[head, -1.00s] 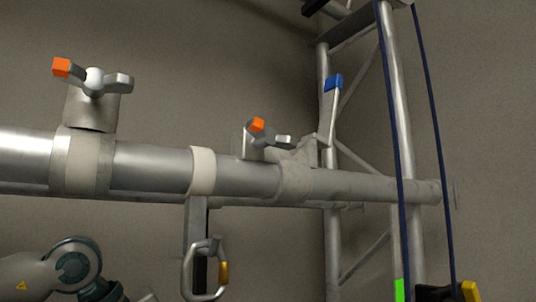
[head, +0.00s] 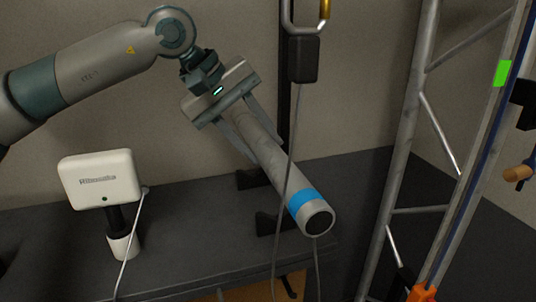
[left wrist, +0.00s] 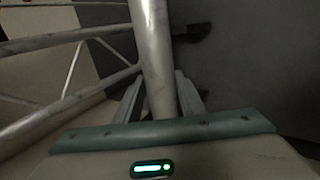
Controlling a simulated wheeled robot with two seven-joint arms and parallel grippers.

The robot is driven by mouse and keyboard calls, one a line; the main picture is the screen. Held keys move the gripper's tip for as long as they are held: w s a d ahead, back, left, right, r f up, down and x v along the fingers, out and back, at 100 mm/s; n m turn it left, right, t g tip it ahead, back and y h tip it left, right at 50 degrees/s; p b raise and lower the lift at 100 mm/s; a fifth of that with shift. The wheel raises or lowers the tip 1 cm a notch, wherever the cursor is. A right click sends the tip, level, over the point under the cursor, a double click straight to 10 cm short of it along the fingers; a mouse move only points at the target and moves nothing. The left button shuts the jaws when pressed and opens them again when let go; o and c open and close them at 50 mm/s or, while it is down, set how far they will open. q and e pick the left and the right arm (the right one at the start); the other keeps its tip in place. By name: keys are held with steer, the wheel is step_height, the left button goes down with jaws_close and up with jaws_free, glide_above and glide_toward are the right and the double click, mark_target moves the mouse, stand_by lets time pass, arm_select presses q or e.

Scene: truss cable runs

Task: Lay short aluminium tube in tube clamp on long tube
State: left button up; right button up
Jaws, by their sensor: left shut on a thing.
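The short aluminium tube (head: 271,155) is a grey pipe with a blue band near its dark open end, which points down and to the right in the head view. My left gripper (head: 240,138) is shut on the tube near its upper end and holds it tilted. In the left wrist view the tube (left wrist: 158,60) runs up between the fingers of the left gripper (left wrist: 160,98). The tube clamp and the long tube are not in view now. My right gripper is not in view.
A dark bench (head: 185,235) lies below, with black brackets (head: 268,223) on it. A white box-shaped device (head: 100,180) on a stand is at the left. A lattice truss (head: 405,140) rises at the right. A thin cable (head: 288,180) hangs in front of the held tube.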

mark_target(254, 152)
arm_select(q)
step_height(254, 152, down, 3)
steer(key=shift+a+f+p, duration=0.1)
steer(key=shift+p, duration=0.4)
steer(key=shift+f, duration=0.2)
steer(key=shift+f, duration=0.1)
steer(key=shift+f, duration=0.3)
step_height(254, 152, down, 3)
steer(key=shift+f+p, duration=0.1)
steer(key=shift+p, duration=0.5)
steer(key=shift+f, duration=0.3)
